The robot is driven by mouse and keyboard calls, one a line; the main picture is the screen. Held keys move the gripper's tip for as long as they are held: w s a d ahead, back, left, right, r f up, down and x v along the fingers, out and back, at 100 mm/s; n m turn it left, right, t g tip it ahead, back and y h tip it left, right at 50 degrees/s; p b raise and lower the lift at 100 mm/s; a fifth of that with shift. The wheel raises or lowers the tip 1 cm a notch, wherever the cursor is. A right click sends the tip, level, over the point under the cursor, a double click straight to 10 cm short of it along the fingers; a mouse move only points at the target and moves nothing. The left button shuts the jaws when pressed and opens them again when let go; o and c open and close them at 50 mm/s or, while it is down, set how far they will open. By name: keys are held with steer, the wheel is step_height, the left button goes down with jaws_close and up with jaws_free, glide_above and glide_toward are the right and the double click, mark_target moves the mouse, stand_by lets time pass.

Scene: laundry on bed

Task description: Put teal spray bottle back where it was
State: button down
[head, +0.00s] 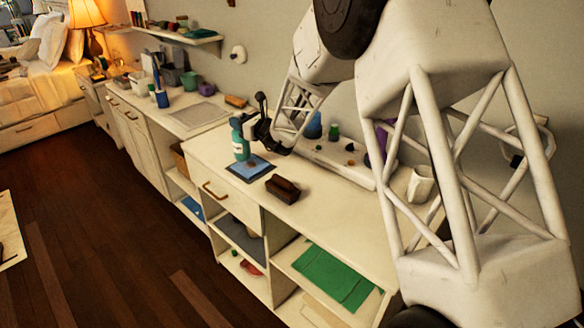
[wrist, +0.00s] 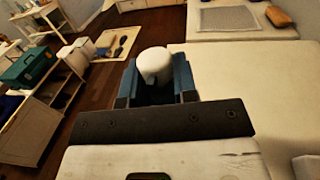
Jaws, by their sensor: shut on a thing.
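The teal spray bottle (head: 240,142) is upright over the pale counter in the head view, with a white label on its side. My gripper (head: 254,128) is at its upper part and is shut on it. In the wrist view, a round white top (wrist: 154,62) shows between the two fingers of my gripper (wrist: 156,86); the rest of the bottle is hidden below. The bottle's base appears at the back left edge of a dark-rimmed blue mat (head: 250,168). I cannot tell whether the base touches the counter.
A brown block (head: 283,188) lies on the counter in front of the mat. A blue bottle (head: 313,126) and a small green one (head: 334,131) stand at the back. A grey mat (head: 200,115) and orange block (head: 236,101) lie further left. Open shelves are below.

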steer(key=d+r, duration=0.2)
steer(key=d, duration=0.7)
steer(key=d+r, duration=0.2)
steer(key=d, duration=0.8)
steer(key=shift+s+d, duration=0.25)
steer(key=shift+s, duration=0.2)
steer(key=shift+r, duration=0.1)
step_height(320, 180, down, 6)
steer(key=shift+f, duration=2)
steer(key=c, duration=0.9)
jaws_free()
steer(key=shift+f, duration=0.15)
